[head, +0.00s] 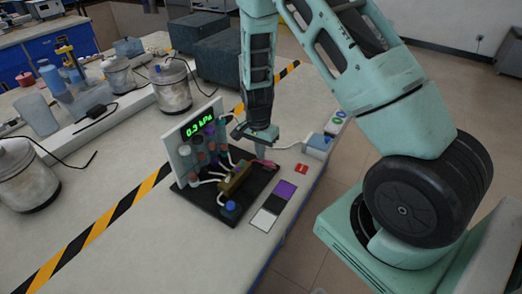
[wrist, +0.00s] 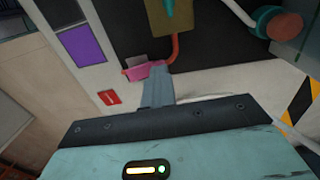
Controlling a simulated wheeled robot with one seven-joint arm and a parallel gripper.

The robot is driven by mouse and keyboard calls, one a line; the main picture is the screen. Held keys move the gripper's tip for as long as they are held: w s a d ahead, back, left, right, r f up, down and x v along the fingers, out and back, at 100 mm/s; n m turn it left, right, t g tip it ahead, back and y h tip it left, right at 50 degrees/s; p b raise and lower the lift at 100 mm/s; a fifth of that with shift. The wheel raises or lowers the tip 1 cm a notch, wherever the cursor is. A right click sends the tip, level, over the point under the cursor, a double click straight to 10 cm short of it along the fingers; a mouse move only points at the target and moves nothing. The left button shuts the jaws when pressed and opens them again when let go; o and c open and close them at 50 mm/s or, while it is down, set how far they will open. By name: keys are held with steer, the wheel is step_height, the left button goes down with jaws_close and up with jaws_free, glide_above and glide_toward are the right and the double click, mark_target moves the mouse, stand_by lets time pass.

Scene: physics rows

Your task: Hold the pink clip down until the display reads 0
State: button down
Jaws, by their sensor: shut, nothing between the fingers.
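The display (head: 206,122) stands on a white panel and shows green digits that look like 0.3 kPa. The pink clip (head: 268,164) is at the right back corner of the black board (head: 262,178). In the wrist view the pink clip (wrist: 135,72) sits at the end of a red tube, partly hidden by my fingertips. My gripper (head: 261,150) points down over the clip, its fingers shut and empty. In the wrist view the tips of my gripper (wrist: 157,72) overlap the clip's right part. I cannot tell how hard they press or whether the clip is fully down.
Several tubes and a brass block (head: 234,178) stand on the board. Purple, black and white cards (head: 285,190) lie in front, with a small red label (head: 301,169) beside them. A white and blue box (head: 319,143) stands to the right, near the bench edge. Jars (head: 171,87) stand behind.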

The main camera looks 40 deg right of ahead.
mark_target(264, 162)
steer(key=shift+s, duration=0.1)
stand_by(0.7)
steer(key=shift+s+d+r, duration=0.25)
steer(key=shift+s+r, duration=0.05)
steer(key=shift+s, duration=0.3)
steer(key=shift+w+r+p, duration=0.1)
steer(key=shift+r+p, duration=0.5)
steer(key=shift+p, duration=0.15)
step_height(264, 162, up, 13)
steer(key=shift+p, duration=0.35)
steer(key=shift+f, duration=0.1)
